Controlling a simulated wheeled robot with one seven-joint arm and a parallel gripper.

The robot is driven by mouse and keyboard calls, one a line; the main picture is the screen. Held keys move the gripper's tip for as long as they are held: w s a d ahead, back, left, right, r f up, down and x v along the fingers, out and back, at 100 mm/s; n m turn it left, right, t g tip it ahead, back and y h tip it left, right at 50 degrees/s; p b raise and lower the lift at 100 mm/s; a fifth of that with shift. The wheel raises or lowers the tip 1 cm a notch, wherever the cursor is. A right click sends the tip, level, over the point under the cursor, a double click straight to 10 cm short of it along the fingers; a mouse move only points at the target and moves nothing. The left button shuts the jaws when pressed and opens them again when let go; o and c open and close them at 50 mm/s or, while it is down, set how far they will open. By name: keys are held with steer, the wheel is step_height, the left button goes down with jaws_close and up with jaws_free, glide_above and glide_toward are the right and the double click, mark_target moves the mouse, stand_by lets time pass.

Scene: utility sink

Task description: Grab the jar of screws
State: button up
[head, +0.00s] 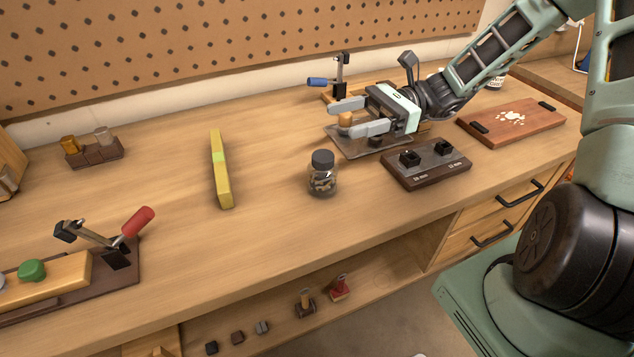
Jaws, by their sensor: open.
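The jar of screws (322,177) is a small clear jar with a dark lid. It stands upright near the front edge of the wooden workbench, at the middle of the head view. Brownish contents show through its glass. My gripper (338,118) is open, with its two grey fingers pointing left. It is above and behind the jar, slightly to the right, and apart from it. A small wooden knob (345,119) shows between the fingers; I cannot tell whether they touch it.
A dark block with two black pieces (428,163) is right of the jar. A grey tray (352,148) lies below my gripper. A yellow bar (221,170) lies left, and a red-handled clamp (137,221) is further left. A cutting board (511,121) is far right.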

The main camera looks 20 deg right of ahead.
glide_toward(314, 160)
steer(key=shift+w+a+f, duration=0.1)
steer(key=shift+a, duration=0.45)
steer(key=shift+w+a+f, duration=0.1)
steer(key=shift+a, duration=4.25)
steer(key=c, duration=1.3)
